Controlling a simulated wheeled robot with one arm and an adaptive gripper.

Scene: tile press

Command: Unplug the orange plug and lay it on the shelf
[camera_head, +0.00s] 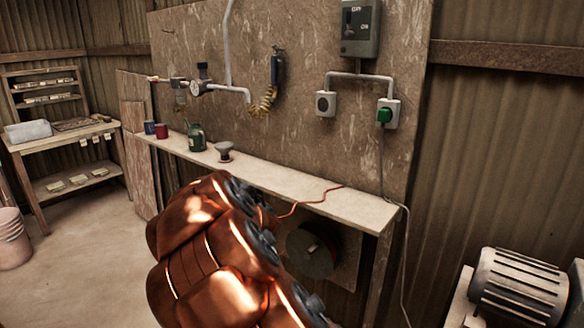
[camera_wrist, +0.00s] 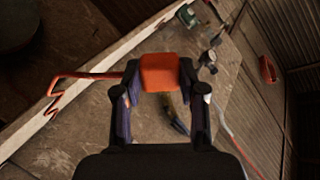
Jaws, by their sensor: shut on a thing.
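The orange plug (camera_wrist: 160,72) is between the fingertips of my gripper (camera_wrist: 160,85) in the wrist view, and the gripper is shut on it. An orange cord (camera_wrist: 85,75) runs from the plug to the left. In the head view the cord (camera_head: 310,205) lies across the pale shelf (camera_head: 345,203); my arm hides the gripper and plug there. The left socket (camera_head: 325,103) on the board is empty. The right socket (camera_head: 393,104) holds a green plug (camera_head: 384,116).
A flanged grey object (camera_head: 224,151), a green can (camera_head: 196,137), a red mug (camera_head: 162,131) and a blue mug (camera_head: 149,128) stand on the shelf's left part. Its right part is mostly clear. A blue tool (camera_head: 276,68) hangs above. A motor (camera_head: 518,287) sits lower right.

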